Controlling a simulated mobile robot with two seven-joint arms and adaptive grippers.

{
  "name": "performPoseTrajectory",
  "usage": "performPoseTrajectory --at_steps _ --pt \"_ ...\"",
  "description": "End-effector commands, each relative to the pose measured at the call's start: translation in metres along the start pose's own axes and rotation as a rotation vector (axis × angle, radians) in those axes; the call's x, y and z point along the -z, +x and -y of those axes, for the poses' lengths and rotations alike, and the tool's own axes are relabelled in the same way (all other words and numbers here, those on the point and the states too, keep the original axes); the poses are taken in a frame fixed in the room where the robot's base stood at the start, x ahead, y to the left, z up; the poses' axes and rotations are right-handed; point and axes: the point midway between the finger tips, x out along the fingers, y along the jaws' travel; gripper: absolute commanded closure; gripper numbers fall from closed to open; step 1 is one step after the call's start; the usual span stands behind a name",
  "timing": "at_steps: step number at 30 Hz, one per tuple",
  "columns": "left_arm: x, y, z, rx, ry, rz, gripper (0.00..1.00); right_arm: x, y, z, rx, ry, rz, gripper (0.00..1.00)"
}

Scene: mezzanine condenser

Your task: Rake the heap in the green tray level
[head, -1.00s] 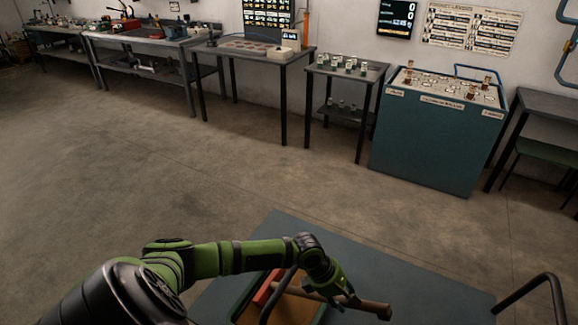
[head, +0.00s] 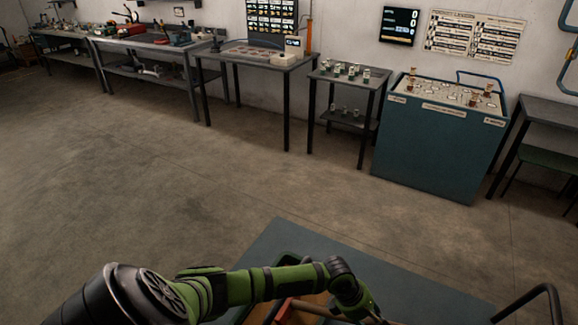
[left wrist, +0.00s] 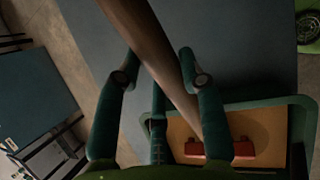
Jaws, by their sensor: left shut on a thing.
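My left gripper (left wrist: 158,58) is shut on a brown wooden handle (left wrist: 150,38) that slants between its fingers. It also shows at the bottom of the head view (head: 362,303). The handle runs down to a red rake head (left wrist: 243,149), which is at the green tray (left wrist: 262,103), partly hidden behind a finger. The tan material of the heap (left wrist: 262,124) shows inside the tray; its height is hard to judge. In the head view my left arm covers much of the tray. My right gripper is not in view.
The tray is on a blue-grey tabletop (head: 300,245) with bare surface beyond it. A black curved bar (head: 530,297) rises at its right. Open floor separates it from a teal cabinet (head: 435,150) and workbenches (head: 255,58) along the wall.

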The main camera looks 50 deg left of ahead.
Motion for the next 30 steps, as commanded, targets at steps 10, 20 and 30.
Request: performPoseTrajectory --at_steps 10,20,30 --pt "-0.024 0.009 0.001 -0.001 -0.001 0.002 1.0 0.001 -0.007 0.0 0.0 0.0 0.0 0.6" --pt "-0.029 0.013 0.002 -0.001 0.0 0.0 1.0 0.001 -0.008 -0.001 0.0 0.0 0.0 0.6" --pt "-0.026 0.011 0.002 -0.001 0.0 0.0 1.0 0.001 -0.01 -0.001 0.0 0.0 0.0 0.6"
